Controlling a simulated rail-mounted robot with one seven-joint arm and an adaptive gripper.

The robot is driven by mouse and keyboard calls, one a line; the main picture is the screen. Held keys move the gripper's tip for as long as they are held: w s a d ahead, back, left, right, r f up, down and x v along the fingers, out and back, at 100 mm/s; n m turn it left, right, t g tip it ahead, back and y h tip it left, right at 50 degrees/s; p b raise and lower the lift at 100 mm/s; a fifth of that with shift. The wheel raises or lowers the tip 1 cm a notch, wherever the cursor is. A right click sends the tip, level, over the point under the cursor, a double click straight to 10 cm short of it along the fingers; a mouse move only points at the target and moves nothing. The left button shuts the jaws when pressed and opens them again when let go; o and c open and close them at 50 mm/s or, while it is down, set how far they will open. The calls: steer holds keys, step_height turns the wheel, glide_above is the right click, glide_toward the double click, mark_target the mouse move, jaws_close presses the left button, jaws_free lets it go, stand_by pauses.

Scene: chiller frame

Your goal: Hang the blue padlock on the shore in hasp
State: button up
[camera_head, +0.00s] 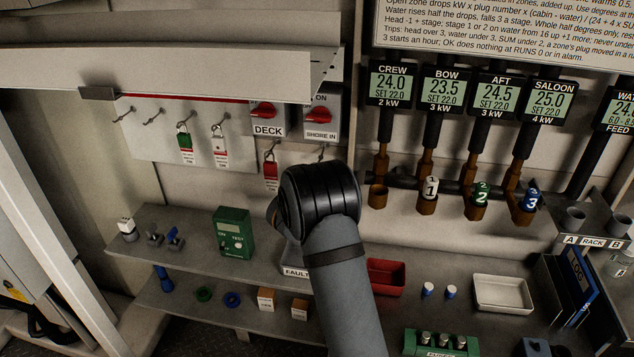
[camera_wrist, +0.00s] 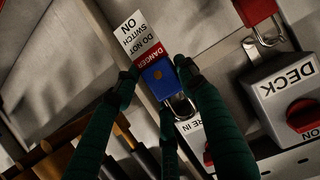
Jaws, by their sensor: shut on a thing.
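In the wrist view, my gripper (camera_wrist: 157,72) is shut on the blue padlock (camera_wrist: 159,84), with a fingertip on either side of its body. Its steel shackle (camera_wrist: 182,107) points toward the shore in switch box, and a red and white danger tag (camera_wrist: 140,40) extends from its other end. The shackle overlaps the edge of the box's label (camera_wrist: 196,130); I cannot tell whether it touches the hasp. In the head view the shore in box (camera_head: 322,115) has a red knob, and a bit of its hasp (camera_head: 322,153) shows below. My arm hides the gripper and padlock there.
A red padlock (camera_head: 271,172) hangs under the deck switch (camera_head: 267,117), close beside the shore in box. It also shows in the wrist view (camera_wrist: 256,10). A green padlock (camera_head: 185,142) hangs on the hook board at left. Pipes and plugs (camera_head: 430,185) stand to the right.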

steer(key=shift+r+p+x, duration=0.2)
steer(key=shift+p+x, duration=0.15)
steer(key=shift+x, duration=1.05)
steer(key=shift+r+p+x, duration=0.2)
steer(key=shift+p+x, duration=0.15)
steer(key=shift+x, duration=1)
steer(key=shift+w, duration=0.2)
steer(key=o, duration=1.4)
steer(key=shift+s, duration=0.1)
steer(key=v, duration=1.2)
steer(key=shift+f, duration=0.1)
